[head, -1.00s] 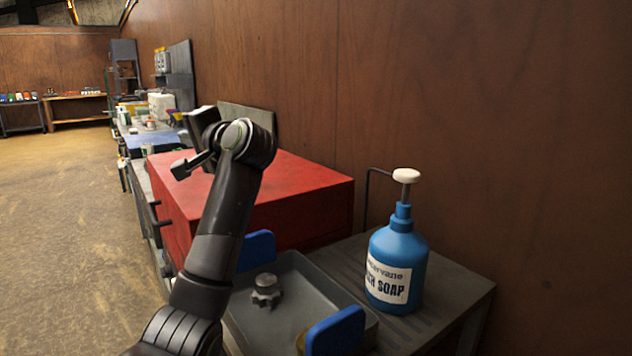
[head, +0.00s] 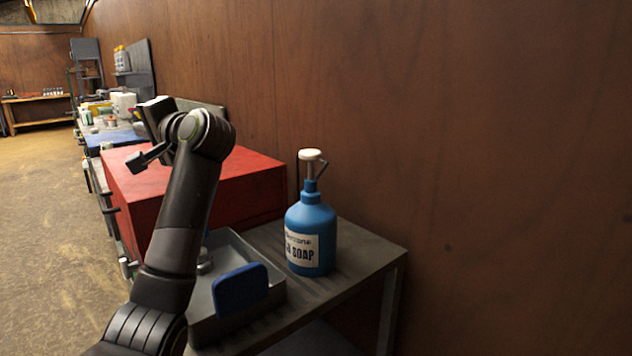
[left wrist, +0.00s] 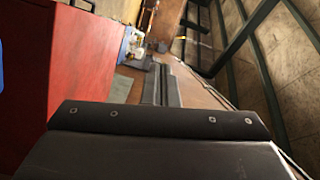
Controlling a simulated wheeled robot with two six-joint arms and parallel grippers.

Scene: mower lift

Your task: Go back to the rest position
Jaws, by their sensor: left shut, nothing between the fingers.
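My left arm rises in front of the bench in the head view, bent at the top. Its gripper (head: 148,157) is at the upper left of the arm, in front of the red box, and looks empty. In the left wrist view the two dark fingers (left wrist: 161,85) lie together with nothing between them. My right gripper is not in view.
A red box (head: 235,185) stands on the bench along the wooden wall. Nearer are a grey tray (head: 272,300) with blue handles and a blue soap bottle (head: 312,228) with a white pump. Open floor (head: 45,230) lies at left.

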